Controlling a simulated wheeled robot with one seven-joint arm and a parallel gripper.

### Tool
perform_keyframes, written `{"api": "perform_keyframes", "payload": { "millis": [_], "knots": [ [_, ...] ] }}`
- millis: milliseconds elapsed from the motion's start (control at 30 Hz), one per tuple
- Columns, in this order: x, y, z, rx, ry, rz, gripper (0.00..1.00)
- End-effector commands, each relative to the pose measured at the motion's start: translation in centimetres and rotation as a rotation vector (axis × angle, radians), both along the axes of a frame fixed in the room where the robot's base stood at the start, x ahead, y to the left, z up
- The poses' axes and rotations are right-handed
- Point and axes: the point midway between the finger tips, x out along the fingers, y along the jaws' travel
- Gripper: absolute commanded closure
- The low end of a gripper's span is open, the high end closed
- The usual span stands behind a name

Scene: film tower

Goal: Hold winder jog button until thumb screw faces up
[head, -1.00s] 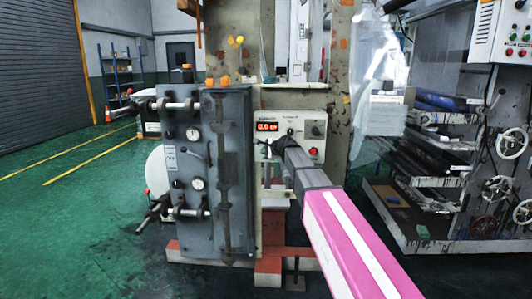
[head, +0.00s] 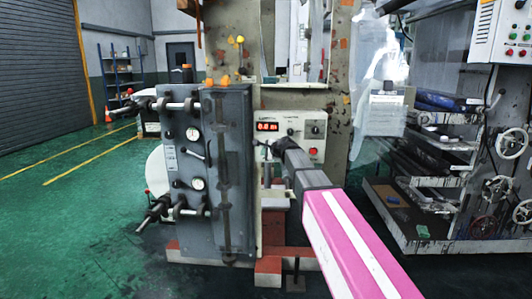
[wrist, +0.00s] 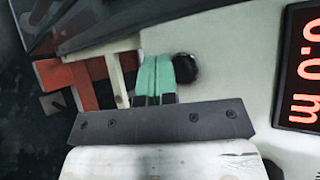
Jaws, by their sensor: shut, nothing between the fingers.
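A white control panel (head: 293,125) with a red digital display (head: 267,127) is on the machine's upright in the head view. My gripper (wrist: 157,60) shows in the wrist view with its two teal fingers together and nothing between them. It is at the panel's lower left, below the display, in the head view (head: 264,148). A round black button or knob (wrist: 186,68) is just right of the fingertips in the wrist view; I cannot tell whether they touch it. Winder shafts (head: 178,104) stick out left from the grey cabinet (head: 232,170). I cannot make out the thumb screw.
The display (wrist: 304,65) reads about 0.0 m in the wrist view. A rack of dark rollers (head: 440,160) with handwheels (head: 512,143) stands at the right. Red base beams (head: 283,265) lie below the arm. Green floor (head: 80,210) is open at the left.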

Motion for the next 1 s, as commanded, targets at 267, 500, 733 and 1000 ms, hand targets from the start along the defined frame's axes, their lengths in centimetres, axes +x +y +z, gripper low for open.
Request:
{"api": "perform_keyframes", "payload": {
  "millis": [267,500,733,1000],
  "knots": [
    [-0.1,0.0,0.0,0.0,0.0,0.0,1.0],
    [-1.8,0.0,0.0,0.0,0.0,0.0,1.0],
    [-3.8,0.1,0.0,-0.001,-0.001,0.0,1.0],
    [-5.1,0.2,0.0,0.0,0.0,0.0,1.0]
  ]
}}
